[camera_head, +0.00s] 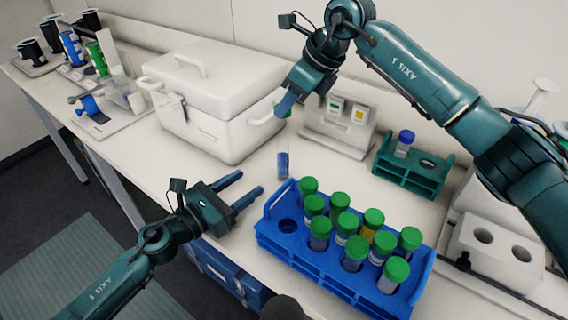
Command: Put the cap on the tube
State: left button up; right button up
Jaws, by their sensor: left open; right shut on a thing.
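The fingers hide part of the cap. A slim clear tube with a blue lower part (283,165) stands upright beside the back left corner of the blue rack (268,240). No cap shows on its top, but its upper part is faint. It is below the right gripper in the picture. My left gripper (250,184) is open and empty, its fingers pointing right toward this tube, short of it.
The blue rack holds several green-capped tubes (346,224) and has an empty hole at its left end. A white box (215,95) stands behind. A green rack (412,178) holds a blue-capped tube (404,143). A white device (340,125) stands at the back. Bare table lies around the slim tube.

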aim_at(278, 162)
pick_arm(q)
jog(key=shift+w, duration=0.1)
jog(key=x, duration=1.2)
grip_shut()
dwell(0.4)
